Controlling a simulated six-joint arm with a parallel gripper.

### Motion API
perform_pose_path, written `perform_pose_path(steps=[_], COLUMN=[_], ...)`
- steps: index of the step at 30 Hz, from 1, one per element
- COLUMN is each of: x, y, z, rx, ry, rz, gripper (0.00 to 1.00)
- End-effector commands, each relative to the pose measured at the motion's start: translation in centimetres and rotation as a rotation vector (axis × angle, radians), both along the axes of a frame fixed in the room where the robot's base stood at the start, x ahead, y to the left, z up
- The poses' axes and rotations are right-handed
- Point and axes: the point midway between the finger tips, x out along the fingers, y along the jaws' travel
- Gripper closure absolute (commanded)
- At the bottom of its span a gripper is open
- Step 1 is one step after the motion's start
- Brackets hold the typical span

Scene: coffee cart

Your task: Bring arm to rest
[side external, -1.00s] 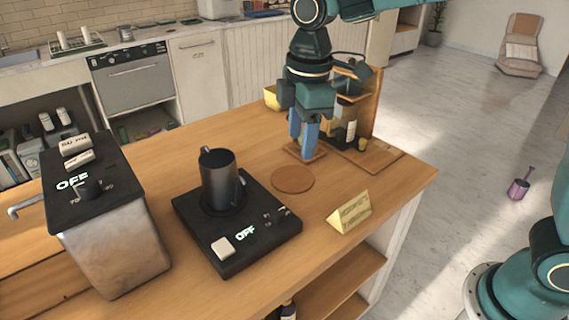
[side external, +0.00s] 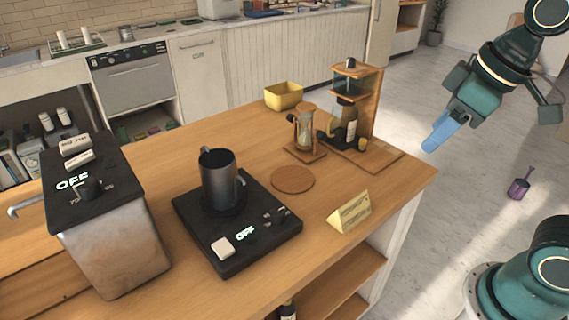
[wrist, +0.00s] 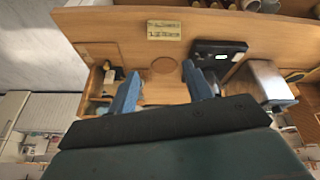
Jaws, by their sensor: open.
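My gripper (side external: 437,136) hangs in the air to the right of the wooden counter (side external: 250,150) in the side view, clear of everything on it. In the wrist view, my gripper's two blue fingers (wrist: 160,92) are spread apart with nothing between them. The counter shows beyond them in that view, with a round brown coaster (wrist: 164,66) between the fingers.
The counter holds a black scale (side external: 262,240) with a dark mug (side external: 220,180), a metal boiler (side external: 115,240), a sand timer (side external: 304,130), a wooden stand (side external: 370,100), a yellow bin (side external: 284,96) and a folded sign (side external: 350,212).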

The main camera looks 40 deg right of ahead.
Motion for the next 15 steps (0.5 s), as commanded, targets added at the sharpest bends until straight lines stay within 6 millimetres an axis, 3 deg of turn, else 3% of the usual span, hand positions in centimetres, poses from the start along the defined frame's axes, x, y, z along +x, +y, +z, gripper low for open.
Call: perform_pose_path(steps=[6,15], x=[-3.4,-4.9], y=[-1.4,-1.9], z=[-1.3,-2.2], rx=[0.053,0.083], ry=[-0.063,-0.092], rz=[-0.164,-0.249], gripper=[0.50,0.50])
